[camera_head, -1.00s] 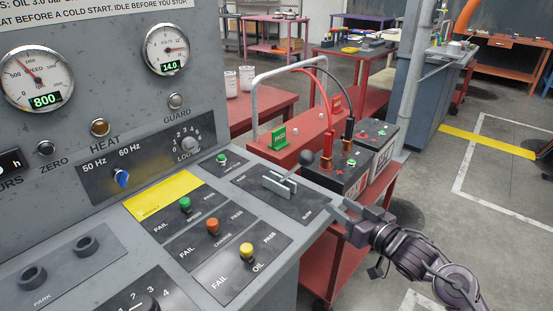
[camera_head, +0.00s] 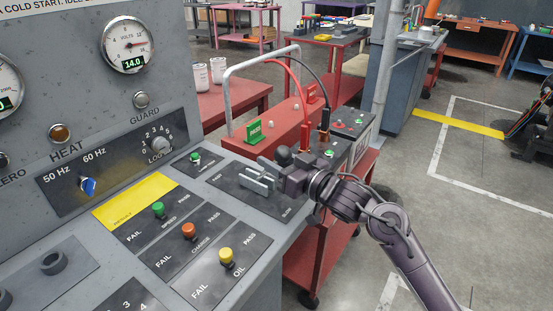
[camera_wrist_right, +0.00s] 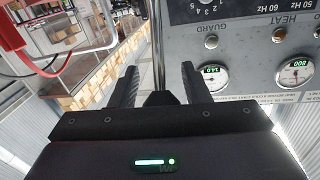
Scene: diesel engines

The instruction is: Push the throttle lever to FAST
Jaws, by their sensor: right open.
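The throttle lever stands in a slotted dark plate (camera_head: 243,196) on the grey console. Its round dark knob (camera_head: 282,155) shows just above my right gripper (camera_head: 268,167) in the head view. The gripper reaches in from the right at the lever, over the plate's right side. It hides part of the lever. In the right wrist view, the two fingers (camera_wrist_right: 158,84) are apart. A thin upright rod (camera_wrist_right: 157,45), apparently the lever's shaft, shows between them; whether they touch it I cannot tell. My left gripper is not in view.
Green, red and yellow knobs (camera_head: 189,231) stand on the console nearer me. A red bench (camera_head: 315,240) with batteries and red and black cables lies just beyond my right gripper. A grey post (camera_head: 385,60) rises behind. The floor at right is open.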

